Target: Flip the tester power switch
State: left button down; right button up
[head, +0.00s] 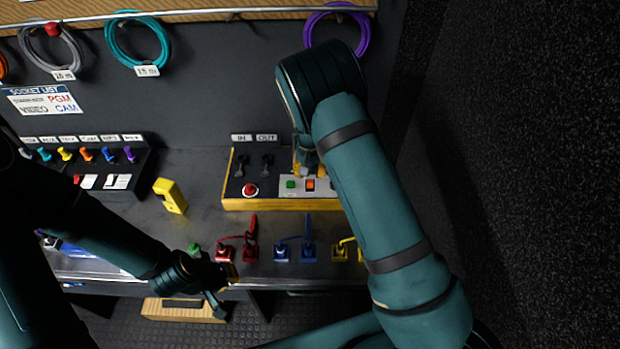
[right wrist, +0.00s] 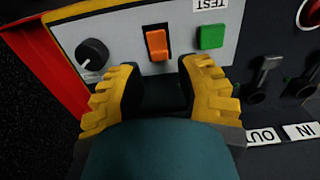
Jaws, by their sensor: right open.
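The tester panel (head: 328,187) is a light plate at the right of a yellow-edged control box (head: 275,204). It carries an orange rocker switch (head: 310,184), a green button (head: 290,184) and a black knob that shows in the right wrist view (right wrist: 92,54). My right gripper (right wrist: 160,75) is open and empty. Its yellow fingertips lie just below the orange switch (right wrist: 157,44) in the right wrist view, one to each side. I cannot tell whether they touch the panel. My left gripper (head: 214,290) is low, near the bench front; its jaws are unclear.
Two black levers (head: 253,164) and a red button (head: 250,190) are left of the tester panel. A yellow device (head: 170,196) stands left of the box.

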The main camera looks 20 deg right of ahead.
aim_at(310, 180)
jog(key=shift+f, duration=1.75)
